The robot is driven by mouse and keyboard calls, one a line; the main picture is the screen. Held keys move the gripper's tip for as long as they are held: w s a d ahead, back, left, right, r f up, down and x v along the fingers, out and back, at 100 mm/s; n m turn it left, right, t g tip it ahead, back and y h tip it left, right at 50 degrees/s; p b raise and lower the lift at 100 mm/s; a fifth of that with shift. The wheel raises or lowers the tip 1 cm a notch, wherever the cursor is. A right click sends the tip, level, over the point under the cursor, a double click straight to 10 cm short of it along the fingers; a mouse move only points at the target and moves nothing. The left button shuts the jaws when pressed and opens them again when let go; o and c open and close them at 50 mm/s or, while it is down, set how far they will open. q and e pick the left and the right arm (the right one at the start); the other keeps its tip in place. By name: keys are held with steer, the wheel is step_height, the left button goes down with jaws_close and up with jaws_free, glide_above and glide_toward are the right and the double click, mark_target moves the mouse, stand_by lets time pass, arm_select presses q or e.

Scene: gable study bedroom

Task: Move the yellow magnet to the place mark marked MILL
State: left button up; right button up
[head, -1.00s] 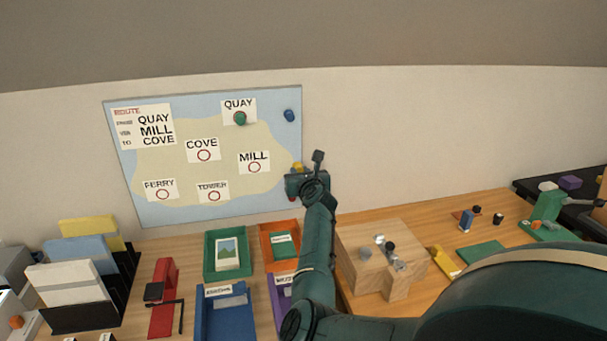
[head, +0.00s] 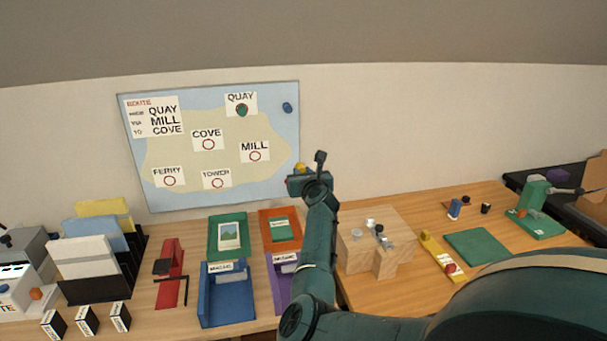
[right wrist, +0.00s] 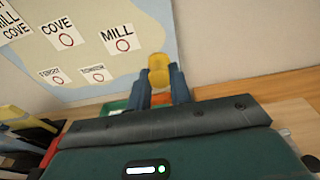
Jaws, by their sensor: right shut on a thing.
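The yellow magnet (head: 300,167) shows just above my right gripper (head: 299,173) by the right edge of the map board (head: 220,195). In the right wrist view the right gripper (right wrist: 160,82) is shut on the yellow magnet (right wrist: 159,66), which sticks out between its fingertips. The MILL card (head: 255,147) with its red ring is up and left of the gripper; it also shows in the wrist view (right wrist: 118,34), and its ring is empty. Whether the magnet touches the board is unclear. My left gripper is not in view.
A green magnet (head: 242,110) covers the QUAY mark and a blue magnet (head: 287,107) sits at upper right. COVE (head: 208,140), FERRY (head: 169,177) and TOWER (head: 216,179) marks are bare. Trays and a wooden block (head: 355,225) stand on the desk below.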

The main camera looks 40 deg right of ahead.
steer(key=shift+f+v, duration=0.15)
steer(key=shift+v, duration=0.85)
steer(key=shift+f+v, duration=0.15)
steer(key=shift+v, duration=0.8)
